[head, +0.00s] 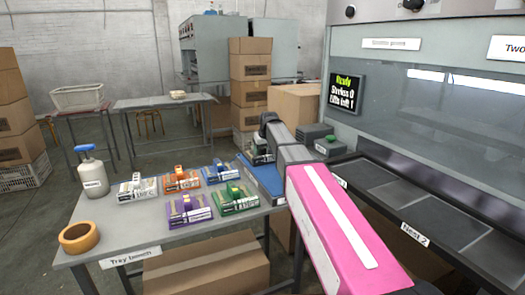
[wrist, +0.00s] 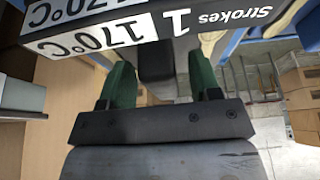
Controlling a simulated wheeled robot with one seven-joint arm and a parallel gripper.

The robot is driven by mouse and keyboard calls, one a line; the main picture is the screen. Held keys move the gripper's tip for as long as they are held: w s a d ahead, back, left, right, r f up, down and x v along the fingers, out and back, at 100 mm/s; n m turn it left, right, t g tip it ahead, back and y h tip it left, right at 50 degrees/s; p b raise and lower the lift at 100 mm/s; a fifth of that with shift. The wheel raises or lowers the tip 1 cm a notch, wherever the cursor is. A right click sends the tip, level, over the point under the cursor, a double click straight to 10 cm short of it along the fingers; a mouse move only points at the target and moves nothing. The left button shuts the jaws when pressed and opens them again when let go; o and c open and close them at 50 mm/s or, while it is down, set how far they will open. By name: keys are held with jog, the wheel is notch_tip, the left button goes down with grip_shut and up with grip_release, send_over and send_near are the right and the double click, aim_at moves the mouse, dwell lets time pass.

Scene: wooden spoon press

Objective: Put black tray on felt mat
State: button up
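The black tray (head: 262,158) is partly hidden by my arm in the head view, at the far right end of the bench. In the wrist view, the tray (wrist: 100,32) shows a label reading 170°C and Strokes 1. The blue felt mat (head: 264,180) lies on the bench just below and in front of the tray. I cannot tell whether the tray touches the mat.
White, orange, blue, purple and green-handled trays stand on the tray bench (head: 150,222), with a bottle (head: 92,172) and tape roll (head: 77,238) at left. The press with dark nests (head: 425,215) is at right. Its screen (head: 346,92) reads Ready, Strokes 0, Lifts left 1.

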jog(key=v, duration=1.2)
jog(key=shift+r, duration=0.15)
